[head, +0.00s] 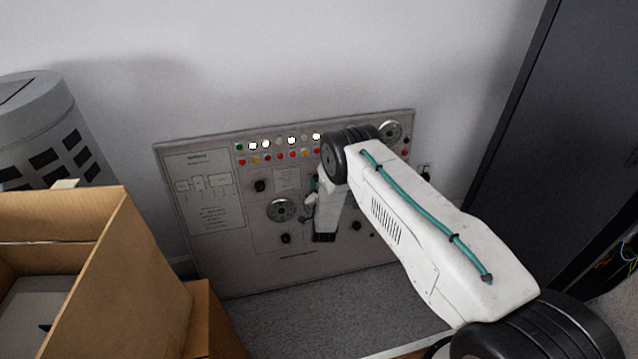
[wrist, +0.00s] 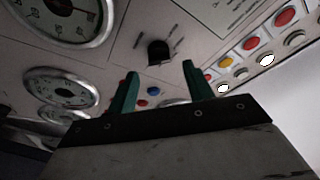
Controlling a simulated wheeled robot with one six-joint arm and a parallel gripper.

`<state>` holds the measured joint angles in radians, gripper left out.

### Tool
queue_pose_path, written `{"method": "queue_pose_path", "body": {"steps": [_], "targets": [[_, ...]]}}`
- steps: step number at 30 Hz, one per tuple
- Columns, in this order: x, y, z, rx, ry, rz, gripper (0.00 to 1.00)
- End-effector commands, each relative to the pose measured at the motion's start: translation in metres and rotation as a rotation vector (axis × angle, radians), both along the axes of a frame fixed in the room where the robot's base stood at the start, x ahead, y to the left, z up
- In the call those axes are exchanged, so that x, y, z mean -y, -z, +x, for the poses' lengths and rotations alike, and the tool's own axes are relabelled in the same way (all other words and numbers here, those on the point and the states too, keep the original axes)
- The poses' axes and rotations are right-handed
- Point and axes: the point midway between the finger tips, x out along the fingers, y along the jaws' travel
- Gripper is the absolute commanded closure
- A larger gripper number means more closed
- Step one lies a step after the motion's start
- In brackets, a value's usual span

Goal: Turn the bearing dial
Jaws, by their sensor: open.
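A grey control panel (head: 205,262) leans against the wall in the head view. It carries round gauges, black knobs and rows of coloured buttons. In the wrist view a black knob (wrist: 159,52) with printed marks around it lies ahead, between the lines of my two fingers. My gripper (wrist: 160,70) has its green fingers spread apart with nothing between them, and the knob appears beyond the tips. I cannot read which knob is labelled as the bearing dial. In the head view my arm covers the middle of the panel and hides much of my gripper.
Gauges (wrist: 60,88) sit left of the knob, and red and yellow buttons (wrist: 252,43) sit right of it. An open cardboard box (head: 150,262) stands at the left, before a grey bin (head: 45,125). A dark cabinet (head: 535,130) stands at the right.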

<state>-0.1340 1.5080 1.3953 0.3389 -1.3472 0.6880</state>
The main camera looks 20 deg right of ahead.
Motion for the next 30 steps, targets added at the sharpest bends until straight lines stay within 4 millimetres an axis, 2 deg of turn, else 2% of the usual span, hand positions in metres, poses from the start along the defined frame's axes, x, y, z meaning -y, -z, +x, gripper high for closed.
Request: {"method": "queue_pose_path", "body": {"steps": [3,7,17,18,22,23,30], "targets": [[0.005,0.0,0.018,0.001,0.002,0.0,0.49],[0.007,0.0,0.031,-0.001,0.001,0.0,0.49],[0.008,0.0,0.036,-0.002,0.0,-0.001,0.49],[0.008,0.0,0.036,-0.002,0.0,-0.001,0.54],[0.008,0.0,0.036,-0.002,0.0,-0.001,0.9],[0.008,0.0,0.036,-0.002,0.0,-0.001,0.93],[0.008,0.0,0.036,-0.002,-0.002,-0.013,0.93]]}}
